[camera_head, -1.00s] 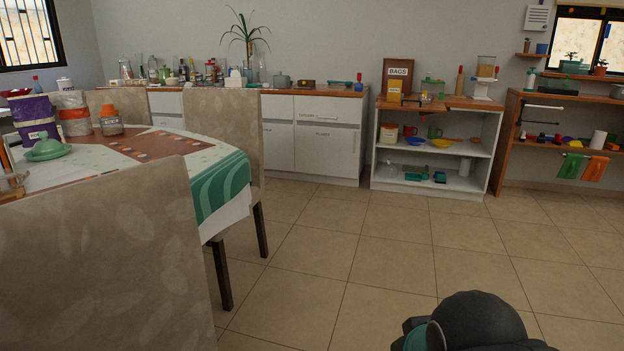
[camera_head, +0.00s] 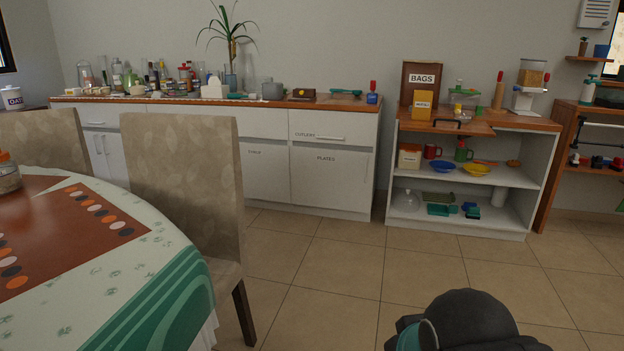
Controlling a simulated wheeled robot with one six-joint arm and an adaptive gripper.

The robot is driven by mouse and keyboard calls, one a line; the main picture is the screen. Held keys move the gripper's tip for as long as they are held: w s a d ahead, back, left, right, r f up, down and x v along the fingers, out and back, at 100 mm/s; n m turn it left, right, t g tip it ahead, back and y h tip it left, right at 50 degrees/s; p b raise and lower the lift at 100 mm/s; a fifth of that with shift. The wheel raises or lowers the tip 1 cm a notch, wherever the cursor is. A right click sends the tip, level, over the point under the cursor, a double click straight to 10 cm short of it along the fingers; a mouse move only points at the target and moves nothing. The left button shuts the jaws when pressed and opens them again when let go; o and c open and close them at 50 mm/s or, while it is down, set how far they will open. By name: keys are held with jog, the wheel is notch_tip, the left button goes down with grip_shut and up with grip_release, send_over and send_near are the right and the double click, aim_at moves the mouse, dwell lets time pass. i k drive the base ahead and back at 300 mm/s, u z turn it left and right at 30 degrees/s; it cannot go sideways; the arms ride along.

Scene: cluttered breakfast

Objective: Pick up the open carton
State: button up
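No thing in view can be told for certain as the open carton. A small white box-like item (camera_head: 214,88) stands among the clutter on the long counter (camera_head: 265,103); it is too small to tell whether it is an open carton. A dark rounded part of my own arm shows at the bottom right. My gripper is not in view.
A round table (camera_head: 115,265) with a green-and-white cloth fills the lower left. A chair (camera_head: 190,180) stands between it and the counter. A shelf unit (camera_head: 470,195) with bowls and mugs stands at the right. The tiled floor (camera_head: 335,275) in the middle is clear.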

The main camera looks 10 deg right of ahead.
aim_at(422, 100)
jog(key=i, duration=3.95)
jog(key=z, duration=0.85)
